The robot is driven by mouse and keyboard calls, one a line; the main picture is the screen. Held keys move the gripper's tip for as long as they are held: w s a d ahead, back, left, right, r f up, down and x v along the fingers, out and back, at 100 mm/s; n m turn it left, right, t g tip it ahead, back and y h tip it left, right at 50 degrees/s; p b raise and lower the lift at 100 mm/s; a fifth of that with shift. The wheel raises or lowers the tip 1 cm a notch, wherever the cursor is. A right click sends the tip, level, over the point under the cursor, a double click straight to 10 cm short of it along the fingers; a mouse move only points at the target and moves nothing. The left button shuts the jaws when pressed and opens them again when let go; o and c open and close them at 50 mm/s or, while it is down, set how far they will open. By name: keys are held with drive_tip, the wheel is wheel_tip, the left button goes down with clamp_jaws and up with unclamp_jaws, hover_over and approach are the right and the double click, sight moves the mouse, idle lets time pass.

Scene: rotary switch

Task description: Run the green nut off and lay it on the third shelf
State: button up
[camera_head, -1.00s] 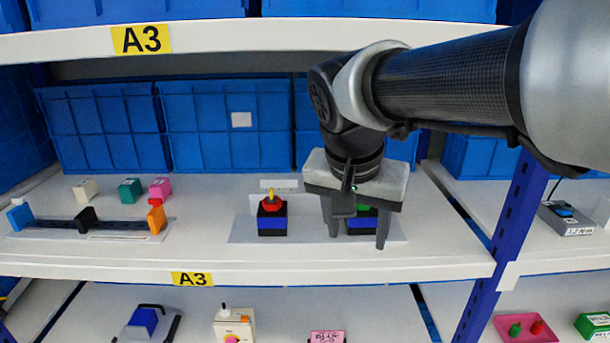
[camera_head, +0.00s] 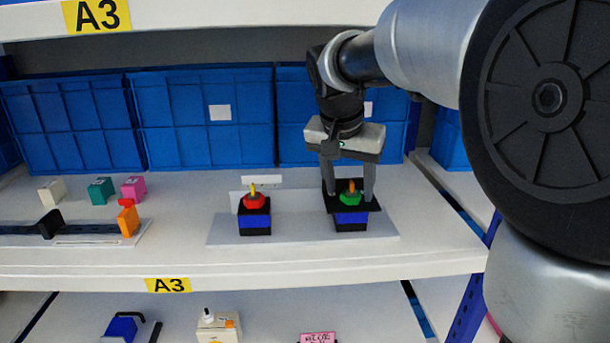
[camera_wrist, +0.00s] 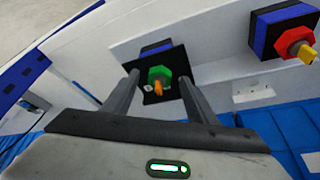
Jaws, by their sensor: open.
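The green nut (camera_head: 350,197) sits on a black-topped block with a blue band (camera_head: 351,218), with an orange tip standing up from its middle. In the wrist view the green nut (camera_wrist: 159,76) lies between the fingers, with the orange tip (camera_wrist: 158,89) pointing toward the camera. My gripper (camera_head: 349,200) is open, pointing down, with one finger on each side of the nut. In the wrist view my gripper (camera_wrist: 156,86) shows a gap between each finger and the nut. Whether the fingertips touch the black top, I cannot tell.
A similar block with a red nut (camera_head: 254,202) and yellow tip stands to the left on the same white plate (camera_head: 300,228). Small cubes and an orange piece (camera_head: 128,220) are further left. Blue bins (camera_head: 205,118) line the back. Another shelf lies below.

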drive_tip(key=shift+w+d+f, duration=0.15)
drive_tip(key=shift+w+d, duration=0.15)
drive_tip(key=shift+w, duration=0.1)
drive_tip(key=shift+w+f, duration=0.1)
drive_tip(key=shift+f, duration=0.3)
drive_tip(key=c, duration=1.1)
drive_tip(key=n, duration=0.1)
drive_tip(key=n+y, duration=0.1)
drive_tip(key=n, duration=0.2)
drive_tip(key=shift+d+r+n+t+y, duration=0.1)
drive_tip(key=shift+d+n+t+y, duration=0.2)
drive_tip(key=shift+n+y, duration=0.1)
drive_tip(key=n+y, duration=0.1)
drive_tip(key=n, duration=0.1)
drive_tip(key=n+y, duration=0.1)
drive_tip(key=n, duration=0.2)
drive_tip(key=shift+d+n, duration=0.2)
drive_tip(key=shift+n, duration=0.1)
drive_tip(key=shift+n+y, duration=0.3)
drive_tip(key=shift+n, duration=0.5)
